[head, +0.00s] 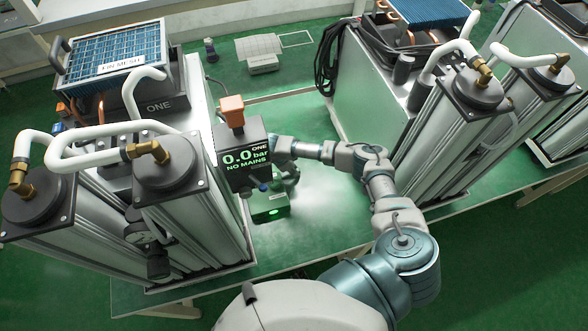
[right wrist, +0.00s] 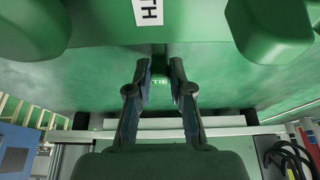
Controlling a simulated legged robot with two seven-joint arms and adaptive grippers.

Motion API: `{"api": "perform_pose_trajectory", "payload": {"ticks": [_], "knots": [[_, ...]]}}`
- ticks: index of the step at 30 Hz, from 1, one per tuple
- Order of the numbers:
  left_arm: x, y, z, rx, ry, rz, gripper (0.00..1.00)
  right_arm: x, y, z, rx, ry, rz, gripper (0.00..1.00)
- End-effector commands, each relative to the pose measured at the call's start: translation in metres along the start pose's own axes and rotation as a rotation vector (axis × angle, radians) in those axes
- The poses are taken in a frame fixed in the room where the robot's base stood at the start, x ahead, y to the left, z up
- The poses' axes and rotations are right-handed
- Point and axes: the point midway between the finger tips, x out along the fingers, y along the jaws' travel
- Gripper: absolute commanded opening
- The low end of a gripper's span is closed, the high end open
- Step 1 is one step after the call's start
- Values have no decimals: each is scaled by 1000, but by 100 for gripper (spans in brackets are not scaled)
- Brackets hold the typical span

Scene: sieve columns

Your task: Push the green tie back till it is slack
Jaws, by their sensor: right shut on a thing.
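The green tie (right wrist: 160,93), marked with white letters, sits between the two fingers of my right gripper (right wrist: 160,66) in the right wrist view. The fingers are shut on it from both sides. In the head view my right gripper (head: 290,174) reaches in behind the black display box, and its fingertips are partly hidden. A green block (head: 268,206) with a lit green spot lies just below it on the bench. I cannot make out the tie itself in the head view, nor how taut it is. My left gripper is not in view.
The black display (head: 243,158) reads 0.0 bar, NO MAINS, with an orange part on top. Column unit ONE (head: 200,225) stands on the left; another column unit (head: 375,95) stands on the right. Rounded green blocks (right wrist: 268,30) flank the fingers.

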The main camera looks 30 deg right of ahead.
Motion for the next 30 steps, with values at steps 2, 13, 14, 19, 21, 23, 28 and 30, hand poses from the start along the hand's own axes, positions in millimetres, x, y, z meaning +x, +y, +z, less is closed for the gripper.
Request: {"api": "perform_pose_trajectory", "payload": {"ticks": [2,13,14,19,21,23,28,30], "knots": [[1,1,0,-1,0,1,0,5,0,-5,5,13,5,0],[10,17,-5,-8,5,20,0,-5,0,23,7,18,5,0],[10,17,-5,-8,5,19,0,-5,0,23,6,17,5,0],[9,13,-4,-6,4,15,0,-5,1,24,5,14,5,37],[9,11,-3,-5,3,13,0,-6,1,24,5,14,5,46],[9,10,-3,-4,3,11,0,-6,0,24,5,14,4,46],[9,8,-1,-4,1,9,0,-8,1,23,5,13,2,46],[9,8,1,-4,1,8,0,-10,1,23,5,13,1,46]]}}
